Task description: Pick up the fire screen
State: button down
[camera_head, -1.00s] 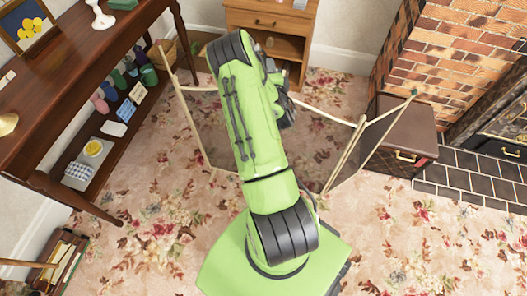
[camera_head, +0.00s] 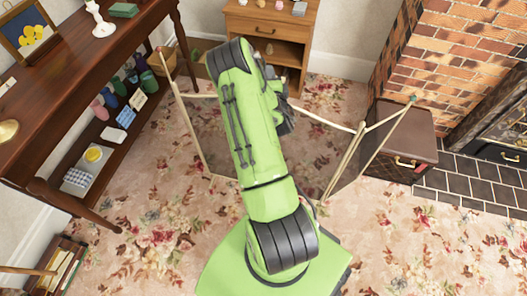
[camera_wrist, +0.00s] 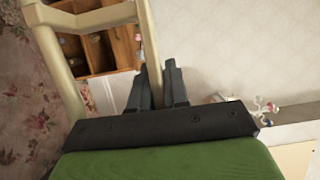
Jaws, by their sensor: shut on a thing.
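The fire screen (camera_head: 360,130) has thin cream-gold posts and rails with dark see-through panels, folded at angles. In the head view it stands over the flowered carpet behind my arm, which hides its middle. I cannot tell whether its feet touch the floor. In the wrist view its cream frame (camera_wrist: 90,18) fills the upper left, and one slim bar runs down between the black fingers. My gripper (camera_wrist: 156,68) is shut on that bar. In the head view my arm covers the grip itself.
A brown trunk (camera_head: 407,145) stands close to the screen's right panel, before the brick fireplace (camera_head: 450,60). A wooden table (camera_head: 60,100) with a lower shelf is close on the left. A wooden cabinet (camera_head: 270,50) is behind. Open carpet (camera_head: 410,240) lies at front right.

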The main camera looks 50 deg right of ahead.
notch_tip(320, 180, up, 10)
jog(key=p, duration=0.7)
jog(key=shift+r, duration=0.2)
